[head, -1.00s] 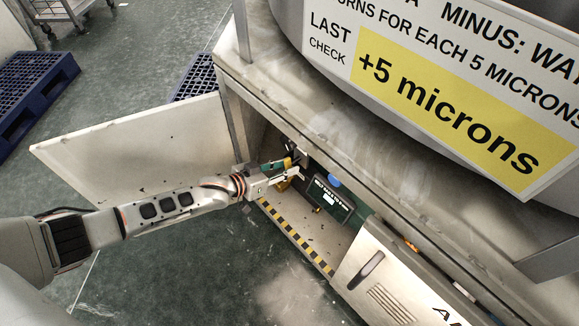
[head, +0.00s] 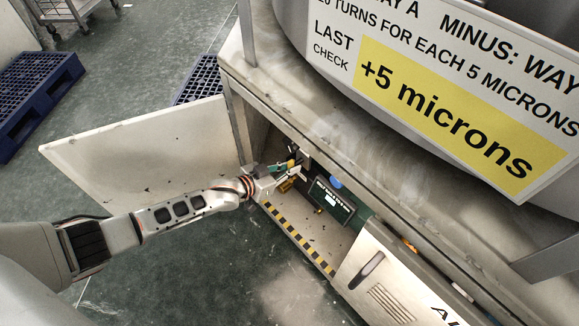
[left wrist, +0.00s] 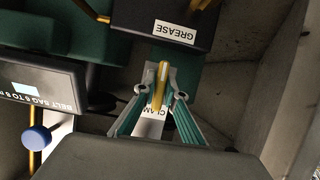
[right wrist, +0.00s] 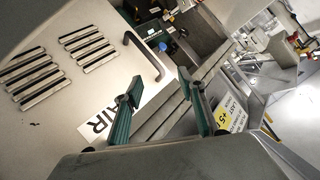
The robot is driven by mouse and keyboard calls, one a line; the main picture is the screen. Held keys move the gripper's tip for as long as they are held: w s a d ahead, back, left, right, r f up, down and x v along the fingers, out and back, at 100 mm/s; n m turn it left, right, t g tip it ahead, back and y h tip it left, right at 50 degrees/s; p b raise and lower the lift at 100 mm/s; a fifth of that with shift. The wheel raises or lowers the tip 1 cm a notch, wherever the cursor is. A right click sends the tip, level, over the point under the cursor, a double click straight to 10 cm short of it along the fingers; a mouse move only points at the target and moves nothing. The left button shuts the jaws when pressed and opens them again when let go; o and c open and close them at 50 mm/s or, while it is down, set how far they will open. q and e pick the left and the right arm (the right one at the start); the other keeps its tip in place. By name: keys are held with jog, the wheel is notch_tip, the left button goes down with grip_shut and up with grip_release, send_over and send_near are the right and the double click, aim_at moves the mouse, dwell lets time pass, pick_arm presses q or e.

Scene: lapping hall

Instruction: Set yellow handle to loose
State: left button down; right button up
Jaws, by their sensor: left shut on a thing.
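The yellow handle (left wrist: 161,82) is a slim upright bar in the left wrist view. My left gripper (left wrist: 161,94) is shut on it, with a teal finger on each side. A white label reading "CLAM", its end hidden, lies just below the handle. In the head view my left gripper (head: 283,173) reaches into the open cabinet bay, and the handle is hard to make out there. My right gripper (right wrist: 165,88) shows only in its own wrist view, open and empty in front of the cabinet's outer side.
A hinged door (head: 140,150) stands open left of the bay. A dark box marked "BELT SAG" (left wrist: 40,85) with a blue knob (left wrist: 36,138) and a "GREASE" box (left wrist: 165,25) flank the handle. A striped sill (head: 297,238) edges the bay. A blue pallet (head: 35,95) lies at left.

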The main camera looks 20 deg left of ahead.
pick_arm(q)
jog(key=c, duration=2.1)
grip_release()
jog(key=shift+c, duration=0.2)
pick_arm(e)
jog(key=shift+d+f+n, duration=0.1)
jog(key=shift+d+n, duration=0.1)
jog(key=shift+n, duration=0.1)
jog(key=shift+s, duration=0.1)
pick_arm(q)
jog(key=v, duration=1.2)
jog(key=shift+s, duration=0.1)
